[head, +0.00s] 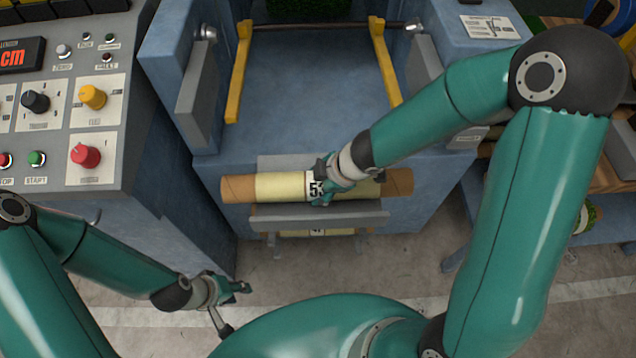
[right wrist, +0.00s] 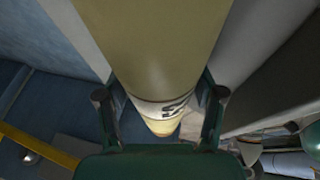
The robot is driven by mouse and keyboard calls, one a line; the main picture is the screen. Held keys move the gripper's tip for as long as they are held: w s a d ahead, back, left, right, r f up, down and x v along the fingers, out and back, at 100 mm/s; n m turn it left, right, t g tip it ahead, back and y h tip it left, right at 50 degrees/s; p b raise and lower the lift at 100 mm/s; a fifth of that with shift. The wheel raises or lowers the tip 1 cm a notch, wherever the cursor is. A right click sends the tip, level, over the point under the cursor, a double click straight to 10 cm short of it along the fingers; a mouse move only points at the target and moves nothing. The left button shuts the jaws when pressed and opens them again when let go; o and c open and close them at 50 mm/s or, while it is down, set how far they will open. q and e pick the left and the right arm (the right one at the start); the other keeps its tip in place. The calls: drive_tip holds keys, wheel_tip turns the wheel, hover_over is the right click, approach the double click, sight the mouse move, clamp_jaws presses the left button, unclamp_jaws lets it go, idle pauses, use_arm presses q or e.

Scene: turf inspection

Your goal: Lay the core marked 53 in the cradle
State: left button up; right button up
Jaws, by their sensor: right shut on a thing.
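A long core (head: 280,187) with brown ends and a cream middle band lies level across the front of the blue machine. Black characters on a white label show beside my gripper; the first looks like a 5, the rest is partly hidden. My right gripper (head: 325,180) is shut around the core near its middle; the right wrist view shows the core (right wrist: 155,50) between both fingers. The cradle (head: 350,217), with grey plates, shows in front of and behind the core. Whether the core touches it I cannot tell. My left gripper (head: 232,300) is open and empty, low at the left.
A control panel (head: 60,110) with knobs and buttons stands at the left. The blue machine (head: 310,75) has yellow arms (head: 240,70) above the core. A shelf (head: 610,175) stands at the right. Bare floor lies in front.

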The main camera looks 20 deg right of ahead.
drive_tip(key=o, duration=1.6)
